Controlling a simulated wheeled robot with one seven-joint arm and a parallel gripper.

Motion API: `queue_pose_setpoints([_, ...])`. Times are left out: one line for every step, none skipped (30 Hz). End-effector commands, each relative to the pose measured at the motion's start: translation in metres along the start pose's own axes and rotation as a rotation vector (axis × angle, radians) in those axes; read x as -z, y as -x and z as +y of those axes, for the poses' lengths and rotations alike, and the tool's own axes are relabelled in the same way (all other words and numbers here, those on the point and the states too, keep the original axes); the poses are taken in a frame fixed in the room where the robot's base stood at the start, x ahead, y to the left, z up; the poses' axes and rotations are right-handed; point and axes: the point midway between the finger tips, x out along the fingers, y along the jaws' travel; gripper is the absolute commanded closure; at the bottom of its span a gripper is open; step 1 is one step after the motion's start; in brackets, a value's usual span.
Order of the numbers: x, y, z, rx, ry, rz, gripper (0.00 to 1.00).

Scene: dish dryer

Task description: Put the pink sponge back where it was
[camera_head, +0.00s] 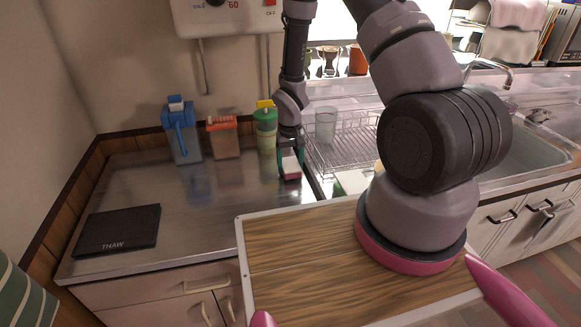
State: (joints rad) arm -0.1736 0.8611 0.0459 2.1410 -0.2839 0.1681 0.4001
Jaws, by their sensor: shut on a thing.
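The pink sponge (291,172) is in my gripper (290,160), with a pale upper part and a pink lower part. My gripper points down and is shut on the sponge. The sponge is at or just above the steel counter (215,215), near its right edge; I cannot tell whether it touches. Part of the sponge is hidden behind the fingers.
A blue pitcher (181,138), an orange-lidded container (223,140) and a green bottle (265,130) stand at the back of the counter. A black THAW board (117,231) lies front left. A wire dish rack (345,145) with a glass (325,128) is to the right.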

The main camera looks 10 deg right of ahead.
Motion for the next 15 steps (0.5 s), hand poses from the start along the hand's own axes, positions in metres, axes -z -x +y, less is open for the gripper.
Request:
queue_pose_setpoints([-0.0003, -0.0060, 0.0002, -0.001, 0.000, -0.001, 0.81])
queue_pose_setpoints([-0.0002, -0.0076, 0.0002, 0.000, 0.000, 0.000, 0.81])
queue_pose_setpoints([0.0001, -0.0081, 0.0002, 0.000, -0.001, 0.001, 0.81])
queue_pose_setpoints([0.0002, -0.0079, 0.0002, 0.000, -0.001, 0.001, 0.81])
queue_pose_setpoints([0.0003, -0.0075, 0.0002, 0.000, -0.001, 0.001, 0.81])
queue_pose_setpoints([0.0003, -0.0074, 0.0002, 0.000, -0.001, 0.001, 0.81])
queue_pose_setpoints([0.0002, -0.0074, 0.0002, 0.000, -0.001, 0.001, 0.81])
queue_pose_setpoints([0.0002, -0.0074, 0.0002, 0.000, -0.001, 0.001, 0.81])
queue_pose_setpoints([0.0001, -0.0077, 0.0002, 0.000, -0.001, 0.001, 0.81])
queue_pose_setpoints([0.0001, -0.0083, 0.0002, 0.000, -0.001, 0.001, 0.81])
queue_pose_setpoints([0.0000, -0.0092, 0.0002, 0.000, -0.001, 0.000, 0.81])
queue_pose_setpoints([-0.0001, -0.0104, 0.0002, 0.000, -0.001, 0.000, 0.81])
queue_pose_setpoints([0.0001, -0.0102, 0.0002, 0.000, -0.001, 0.001, 0.21])
queue_pose_setpoints([0.0002, -0.0100, 0.0002, 0.000, -0.001, 0.001, 0.09])
queue_pose_setpoints([0.0002, -0.0100, 0.0002, 0.000, -0.001, 0.001, 0.00])
